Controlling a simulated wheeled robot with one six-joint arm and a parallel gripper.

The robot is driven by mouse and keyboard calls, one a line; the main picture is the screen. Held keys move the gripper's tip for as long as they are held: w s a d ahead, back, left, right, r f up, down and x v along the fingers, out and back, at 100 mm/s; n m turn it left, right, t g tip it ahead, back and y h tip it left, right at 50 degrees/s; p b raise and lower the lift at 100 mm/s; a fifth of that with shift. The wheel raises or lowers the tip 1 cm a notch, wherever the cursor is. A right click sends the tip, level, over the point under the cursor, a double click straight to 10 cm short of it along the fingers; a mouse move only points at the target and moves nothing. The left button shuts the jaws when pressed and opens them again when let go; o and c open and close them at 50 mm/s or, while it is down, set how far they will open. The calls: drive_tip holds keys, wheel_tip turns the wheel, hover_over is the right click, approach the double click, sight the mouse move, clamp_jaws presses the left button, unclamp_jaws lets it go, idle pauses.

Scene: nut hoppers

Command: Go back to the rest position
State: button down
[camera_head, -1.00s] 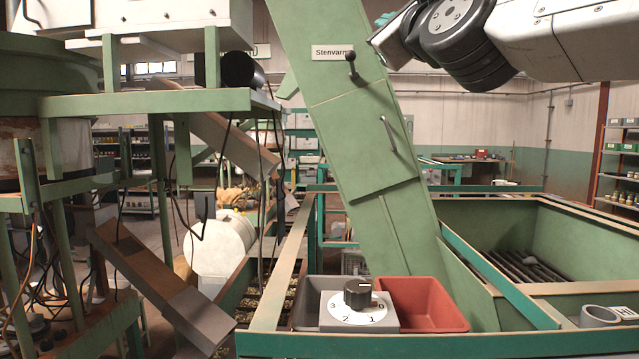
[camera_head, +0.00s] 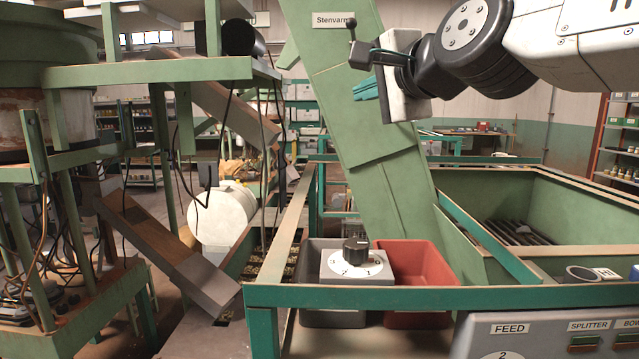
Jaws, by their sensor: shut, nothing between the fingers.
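My gripper (camera_head: 362,72) is at the upper right, in front of the sloping green chute marked "Stenvarn" (camera_head: 333,22). Its fingers point left and look closed, with nothing seen between them. My arm reaches in from the top right corner. A lever with a dark knob (camera_head: 351,21) on the chute shows just above the fingers; I cannot tell whether they touch it.
A FEED panel (camera_head: 509,329) is at lower right. A large green hopper (camera_head: 590,216) lies right. Green platforms stand left.

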drive_tip(key=s+d+f+n+g+h, duration=0.1)
drive_tip(key=s+d+f+n+g, duration=0.25)
drive_tip(key=f, duration=0.35)
drive_tip(key=s+d+f+n+g+h, duration=0.1)
drive_tip(key=s+d+f+n+g, duration=0.2)
drive_tip(key=f, duration=0.4)
drive_tip(key=s+d+f+n+g+h, duration=0.2)
drive_tip(key=s+f+n, duration=0.1)
drive_tip(key=s+f, duration=0.3)
drive_tip(key=s+d+f+n+g+h, duration=0.2)
drive_tip(key=s+d+f+g, duration=0.3)
drive_tip(key=s+d+f, duration=0.6)
drive_tip(key=s+f, duration=0.1)
drive_tip(key=s, duration=0.2)
drive_tip(key=shift+f+h, duration=0.15)
drive_tip(key=shift+h, duration=0.25)
drive_tip(key=shift+a, duration=0.1)
